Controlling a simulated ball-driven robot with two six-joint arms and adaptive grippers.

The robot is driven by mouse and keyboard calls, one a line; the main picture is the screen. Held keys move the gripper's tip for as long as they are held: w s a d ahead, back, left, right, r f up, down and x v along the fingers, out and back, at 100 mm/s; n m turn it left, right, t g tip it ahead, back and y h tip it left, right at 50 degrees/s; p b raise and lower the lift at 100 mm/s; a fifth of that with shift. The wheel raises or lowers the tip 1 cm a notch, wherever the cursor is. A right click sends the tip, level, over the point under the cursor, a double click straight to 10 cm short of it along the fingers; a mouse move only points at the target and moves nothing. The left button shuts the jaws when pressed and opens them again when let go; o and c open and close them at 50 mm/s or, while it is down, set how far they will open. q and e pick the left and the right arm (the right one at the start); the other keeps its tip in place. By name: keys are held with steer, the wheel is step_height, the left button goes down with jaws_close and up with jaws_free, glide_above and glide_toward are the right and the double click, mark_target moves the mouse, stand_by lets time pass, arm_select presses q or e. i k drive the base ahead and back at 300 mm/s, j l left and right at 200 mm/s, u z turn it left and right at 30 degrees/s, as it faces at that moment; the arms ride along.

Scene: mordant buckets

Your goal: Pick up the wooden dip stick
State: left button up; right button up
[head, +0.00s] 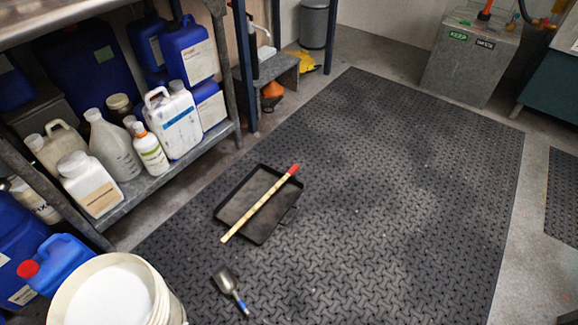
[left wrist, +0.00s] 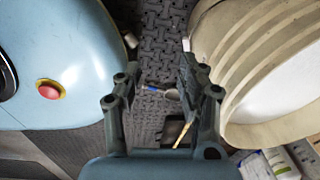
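The wooden dip stick (head: 259,204), pale yellow with a red end, lies slantwise across a shallow black tray (head: 237,193) on the floor mat. Its red end is at the tray's far right and its plain end sticks out over the near left edge. Neither gripper shows in the head view. In the left wrist view my left gripper (left wrist: 157,82) is open, with nothing between its fingers. A short yellow piece, seemingly the dip stick (left wrist: 182,135), shows beyond the gripper, apart from it and partly hidden by it.
A white bucket (head: 158,290) stands at the lower left and close beside the gripper in the wrist view (left wrist: 228,60). A scoop (head: 226,282) with a blue handle lies on the mat (head: 400,200). A shelf (head: 170,178) of jugs lines the left. The mat's right side is clear.

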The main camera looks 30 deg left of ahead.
mark_target(293, 170)
steer(key=i, duration=2.45)
steer(key=i+u, duration=0.15)
steer(key=u, duration=0.35)
steer(key=i+l+u, duration=0.1)
steer(key=u, duration=0.35)
steer(key=i+l+u, duration=0.1)
steer(key=u, duration=0.4)
steer(key=i+l+u, duration=0.2)
steer(key=u, duration=2.15)
